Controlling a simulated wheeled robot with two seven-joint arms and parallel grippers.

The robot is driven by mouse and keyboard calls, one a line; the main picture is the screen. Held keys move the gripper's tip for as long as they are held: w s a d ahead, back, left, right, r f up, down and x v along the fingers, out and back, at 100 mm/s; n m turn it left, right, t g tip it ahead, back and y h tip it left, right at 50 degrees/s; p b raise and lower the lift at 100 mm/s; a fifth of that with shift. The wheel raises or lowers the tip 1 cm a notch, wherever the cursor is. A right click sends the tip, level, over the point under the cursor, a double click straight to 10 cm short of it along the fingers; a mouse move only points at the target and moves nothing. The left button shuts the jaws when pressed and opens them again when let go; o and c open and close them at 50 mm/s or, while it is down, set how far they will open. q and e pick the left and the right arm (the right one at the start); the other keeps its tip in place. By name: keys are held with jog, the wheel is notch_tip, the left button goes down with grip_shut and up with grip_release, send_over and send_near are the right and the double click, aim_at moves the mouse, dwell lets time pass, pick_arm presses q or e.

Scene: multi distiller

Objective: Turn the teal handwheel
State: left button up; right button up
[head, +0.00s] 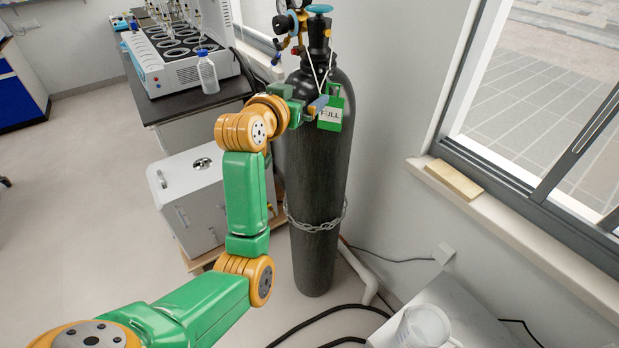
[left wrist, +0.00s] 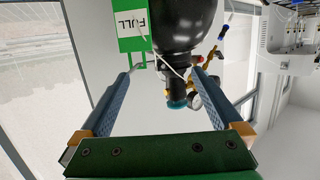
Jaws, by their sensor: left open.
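The teal handwheel (head: 319,9) sits on top of the valve of a tall black gas cylinder (head: 316,180) in the head view. In the left wrist view, which is upside down, the teal handwheel (left wrist: 177,104) shows between the two blue fingers, beyond them. My left gripper (head: 322,100) is beside the cylinder's shoulder, below the handwheel in the head view. Its fingers are spread wide in the left wrist view (left wrist: 163,74), and nothing is held. My right gripper is out of view.
A green FULL tag (head: 331,113) hangs by a white cord close to the left gripper. A gauge and brass regulator sit beside the valve. A chain (head: 316,224) circles the cylinder. A bench with a distiller (head: 180,60) and a bottle (head: 207,72) stands left; a window is right.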

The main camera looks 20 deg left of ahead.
pick_arm(q)
notch_tip(320, 180, down, 20)
jog(key=w+d+g, duration=0.1)
jog(key=d+g, duration=0.1)
jog(key=g, duration=0.1)
jog(key=shift+d+m+g+h+b, duration=0.3)
jog(key=shift+d+m+h, duration=0.05)
jog(key=shift+m+h, duration=0.05)
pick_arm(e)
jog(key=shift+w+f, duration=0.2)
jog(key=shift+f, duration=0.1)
